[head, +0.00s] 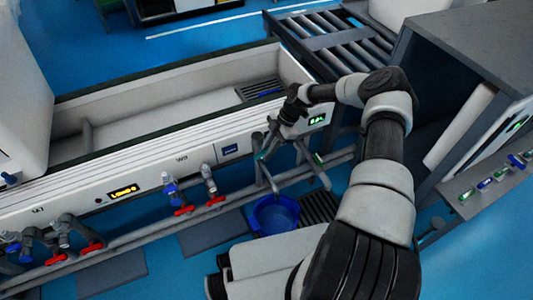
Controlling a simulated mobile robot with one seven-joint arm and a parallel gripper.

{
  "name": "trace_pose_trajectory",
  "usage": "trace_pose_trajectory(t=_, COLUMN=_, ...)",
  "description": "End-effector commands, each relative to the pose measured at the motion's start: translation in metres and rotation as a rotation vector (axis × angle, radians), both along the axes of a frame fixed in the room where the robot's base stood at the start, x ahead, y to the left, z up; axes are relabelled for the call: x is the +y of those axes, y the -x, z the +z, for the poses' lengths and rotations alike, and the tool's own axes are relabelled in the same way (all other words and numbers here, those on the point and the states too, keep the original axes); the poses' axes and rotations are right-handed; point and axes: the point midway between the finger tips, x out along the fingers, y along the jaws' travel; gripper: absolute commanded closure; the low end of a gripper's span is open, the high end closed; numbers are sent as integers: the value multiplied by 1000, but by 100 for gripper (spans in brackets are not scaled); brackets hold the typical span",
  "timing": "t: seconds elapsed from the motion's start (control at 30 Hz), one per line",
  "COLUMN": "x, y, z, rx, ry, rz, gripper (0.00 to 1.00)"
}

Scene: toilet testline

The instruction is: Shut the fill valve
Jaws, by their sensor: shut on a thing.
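My gripper (267,145) reaches down from the upper right to the front of the white trough, at its right end. It is shut on a small teal-green handle (261,156), which I take to be the fill valve's lever. The fingers and the wrist hide most of the valve body, so the lever's exact angle is unclear. Another green-tipped part (318,158) shows just to the right. A blue bucket (275,213) stands below on the floor. A small green-lit display (316,119) sits beside my wrist.
Valves with red levers (183,210) line the grey pipe (130,237) left of my gripper. The long white trough (150,105) lies behind. A roller conveyor (335,40) is at the back, and a grey cabinet (480,50) stands close on the right of my arm.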

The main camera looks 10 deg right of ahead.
Motion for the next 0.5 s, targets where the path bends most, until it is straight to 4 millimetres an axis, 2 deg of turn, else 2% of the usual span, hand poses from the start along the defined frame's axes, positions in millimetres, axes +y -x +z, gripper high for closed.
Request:
trace_pose_trajectory(t=0.2, x=-2, y=-1, z=-3, rx=24, ry=-134, rz=-4, gripper=100)
trace_pose_trajectory(t=0.5, x=-2, y=-1, z=-3, rx=43, ry=-226, rz=-3, gripper=100)
